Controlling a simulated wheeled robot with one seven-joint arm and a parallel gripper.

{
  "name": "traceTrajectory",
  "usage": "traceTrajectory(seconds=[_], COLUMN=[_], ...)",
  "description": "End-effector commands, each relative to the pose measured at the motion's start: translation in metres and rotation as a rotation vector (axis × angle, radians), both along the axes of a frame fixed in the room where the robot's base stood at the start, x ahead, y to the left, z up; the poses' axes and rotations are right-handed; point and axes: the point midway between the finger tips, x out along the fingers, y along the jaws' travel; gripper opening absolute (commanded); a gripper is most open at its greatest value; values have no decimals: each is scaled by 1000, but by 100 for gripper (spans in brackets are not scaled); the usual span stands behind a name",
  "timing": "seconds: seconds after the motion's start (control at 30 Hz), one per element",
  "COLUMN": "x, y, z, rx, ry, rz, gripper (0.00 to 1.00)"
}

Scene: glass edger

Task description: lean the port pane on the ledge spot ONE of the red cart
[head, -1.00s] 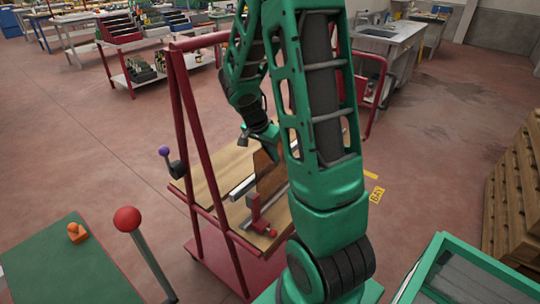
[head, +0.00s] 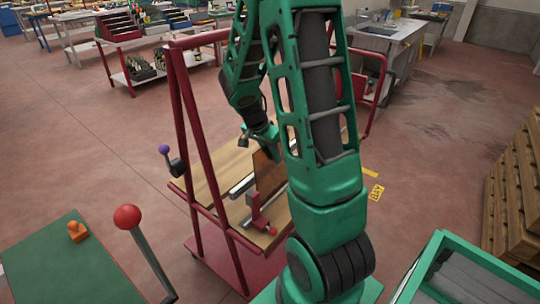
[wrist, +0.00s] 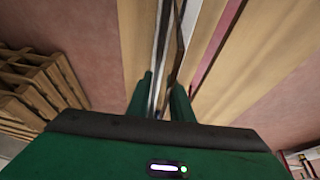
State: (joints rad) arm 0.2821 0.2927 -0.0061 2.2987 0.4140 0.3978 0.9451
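The red cart (head: 189,120) is an A-frame with wooden ledge boards (head: 205,172). An amber-brown pane (head: 268,172) stands nearly upright on the cart, beside a pale rail strip, partly hidden by my arm. In the wrist view the pane (wrist: 174,50) shows edge-on as a thin dark line. My gripper (head: 258,142) is at the pane's upper edge. In the wrist view its two fingers (wrist: 164,98) stand apart, with a gap between them, and the pane's edge runs in near the right finger. Contact cannot be made out. No spot label is readable.
A red clamp-like stop (head: 258,214) sits on the cart's near board. A red-knobbed lever (head: 128,217) and a green table (head: 65,265) are at lower left. A teal-framed case (head: 460,270) is at lower right, wooden crates (head: 515,190) at right. Floor left of the cart is open.

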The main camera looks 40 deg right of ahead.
Motion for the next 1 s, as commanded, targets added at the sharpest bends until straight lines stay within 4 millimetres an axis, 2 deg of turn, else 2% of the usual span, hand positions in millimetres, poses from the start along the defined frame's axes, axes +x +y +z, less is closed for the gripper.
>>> traceTrajectory(seconds=[0.3,0.43,0.57,0.8,1.0], x=[-1,0,1,3,3], y=[1,3,11,28,38], z=[0,7,24,66,90], rx=[2,1,0,0,0], ry=[2,1,-1,-3,0], rz=[0,2,3,3,0], gripper=[26,26,26,26,26])
